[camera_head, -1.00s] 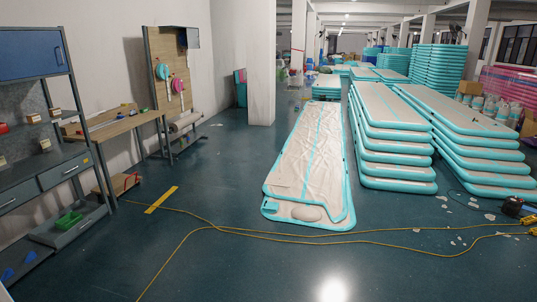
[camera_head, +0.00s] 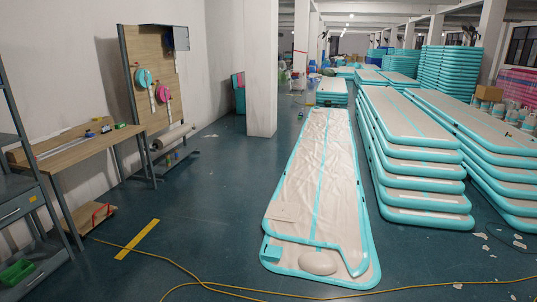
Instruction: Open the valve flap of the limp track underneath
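A limp, wrinkled beige track (camera_head: 316,185) with teal edges and a teal centre stripe lies flat on the floor ahead of me. Its near end lies over another teal-edged piece (camera_head: 364,274), which sticks out underneath at the front and right. A pale oval patch (camera_head: 318,262) shows on this lower piece. I cannot make out a valve flap for certain. Neither of my grippers is in view.
Stacked firm tracks (camera_head: 415,165) stand close on the right. A yellow cable (camera_head: 215,287) crosses the floor in front. A yellow floor strip (camera_head: 137,239), a workbench (camera_head: 75,155) and shelves are on the left. A pillar (camera_head: 261,70) stands behind.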

